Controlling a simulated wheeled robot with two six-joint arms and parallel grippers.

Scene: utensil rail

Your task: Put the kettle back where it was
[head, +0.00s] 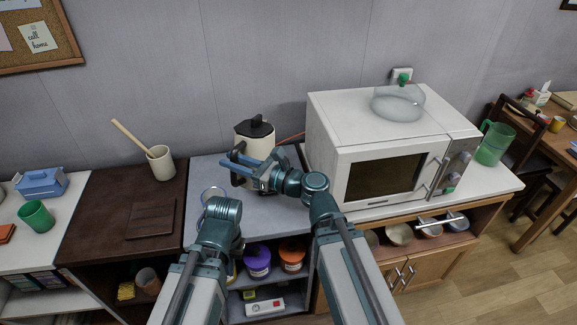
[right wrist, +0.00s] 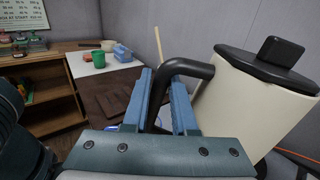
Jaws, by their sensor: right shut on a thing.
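The cream kettle (head: 252,147) with a black lid is at the back of the grey worktop (head: 208,172), left of the microwave. It looks upright; its base is hidden behind my right gripper, so I cannot tell whether it touches the surface. My right gripper (head: 238,165) has its blue fingers on either side of the kettle's black handle (right wrist: 196,68). The kettle body (right wrist: 245,105) fills the right of the right wrist view. My left gripper (head: 216,198) is low over the front of the grey worktop, apart from the kettle; its fingers are not clear.
A white microwave (head: 340,130) with a glass vessel (head: 398,102) on top stands to the right. On the dark worktop to the left are a cream crock (head: 160,164) with a wooden utensil and a brown board (head: 152,218). An orange cord (head: 290,138) runs behind the kettle.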

